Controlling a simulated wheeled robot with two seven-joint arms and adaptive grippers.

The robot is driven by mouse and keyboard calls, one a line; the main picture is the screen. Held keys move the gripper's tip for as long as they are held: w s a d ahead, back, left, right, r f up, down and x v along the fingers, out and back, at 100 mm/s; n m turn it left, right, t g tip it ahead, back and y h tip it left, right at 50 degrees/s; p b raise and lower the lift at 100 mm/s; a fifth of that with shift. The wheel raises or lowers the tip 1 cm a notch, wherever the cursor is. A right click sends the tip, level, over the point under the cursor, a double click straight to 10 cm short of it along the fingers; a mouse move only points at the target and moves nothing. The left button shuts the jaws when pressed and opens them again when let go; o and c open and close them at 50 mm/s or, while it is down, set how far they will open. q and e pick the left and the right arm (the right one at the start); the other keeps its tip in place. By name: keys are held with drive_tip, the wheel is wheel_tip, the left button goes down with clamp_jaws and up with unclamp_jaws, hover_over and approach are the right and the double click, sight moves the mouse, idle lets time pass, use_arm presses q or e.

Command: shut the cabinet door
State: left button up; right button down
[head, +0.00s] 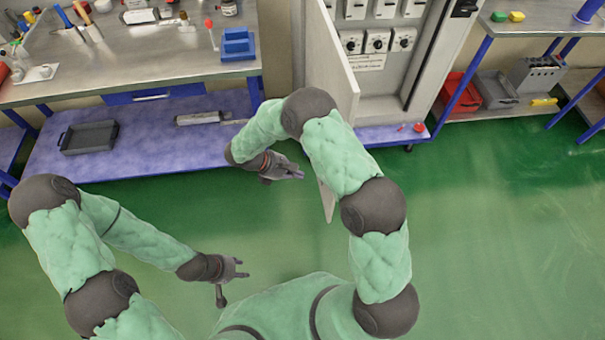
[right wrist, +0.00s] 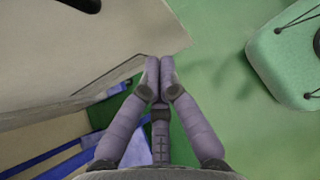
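The grey cabinet (head: 388,68) stands open at the back, showing switches and dials inside. Its pale door (head: 333,65) is swung out towards me, and my right arm hides much of it. A lower corner of the door shows below that arm. In the right wrist view the door (right wrist: 130,32) fills the upper left. My right gripper (head: 299,174) is on the left side of the door. Its fingers (right wrist: 160,62) are together and empty, close to the door's edge; I cannot tell whether they touch. My left gripper (head: 241,268) is lower left, away from the door, its fingertips apart and empty.
A workbench (head: 150,65) with tools and a blue lower shelf (head: 140,165) stands at the left. Another bench (head: 540,27) with red and grey bins is at the right. The green floor (head: 490,230) is clear right of my right arm.

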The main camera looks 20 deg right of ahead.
drive_tip(key=s+d+f+b, duration=0.2)
drive_tip(key=d+f, duration=0.4)
drive_tip(key=d, duration=0.4)
drive_tip(key=shift+b, duration=0.55)
drive_tip(key=shift+s, duration=0.1)
